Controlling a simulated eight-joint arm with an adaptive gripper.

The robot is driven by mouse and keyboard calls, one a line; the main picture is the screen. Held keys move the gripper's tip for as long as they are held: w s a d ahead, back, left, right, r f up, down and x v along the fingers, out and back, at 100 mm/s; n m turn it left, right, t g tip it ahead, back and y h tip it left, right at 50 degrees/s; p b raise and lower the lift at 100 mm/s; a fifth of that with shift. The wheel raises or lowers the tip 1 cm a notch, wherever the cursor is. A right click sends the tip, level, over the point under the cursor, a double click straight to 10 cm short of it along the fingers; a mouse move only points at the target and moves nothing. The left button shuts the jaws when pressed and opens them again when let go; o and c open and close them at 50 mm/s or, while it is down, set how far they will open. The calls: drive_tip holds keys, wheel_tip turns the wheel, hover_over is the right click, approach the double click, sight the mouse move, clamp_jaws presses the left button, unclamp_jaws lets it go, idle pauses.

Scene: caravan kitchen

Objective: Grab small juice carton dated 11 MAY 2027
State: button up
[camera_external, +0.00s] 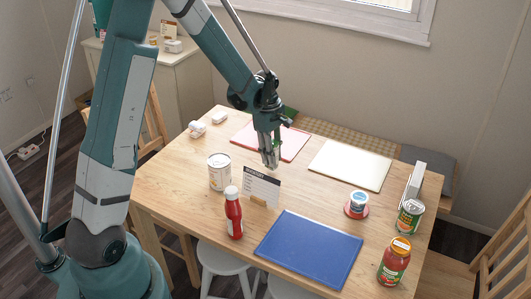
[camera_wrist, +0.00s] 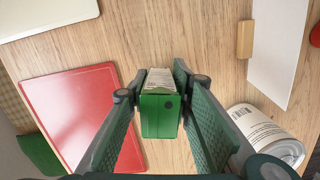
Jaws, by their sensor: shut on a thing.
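A small green carton (camera_wrist: 160,112) with a pale printed face sits between the fingers of my gripper (camera_wrist: 158,100) in the wrist view. My gripper is shut on it, with one finger along each side. I cannot read a date on the carton. In the external view my gripper (camera_external: 269,155) points down over the middle of the table, between the red mat and the standing card. There the carton is not clearly visible behind the fingers. I cannot tell the exact gap between the carton and the table.
Around it are a red mat (camera_external: 290,146), white mat (camera_external: 338,168), blue mat (camera_external: 285,255), tin can (camera_external: 219,172), ketchup bottle (camera_external: 233,213) and standing card (camera_external: 264,187). Jars, tins and a tub line the right side. Small white items (camera_external: 197,129) lie at the back left.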

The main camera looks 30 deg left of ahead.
sight(274, 142)
drive_tip(key=shift+r+p, duration=0.7)
drive_tip(key=shift+r, duration=3.25)
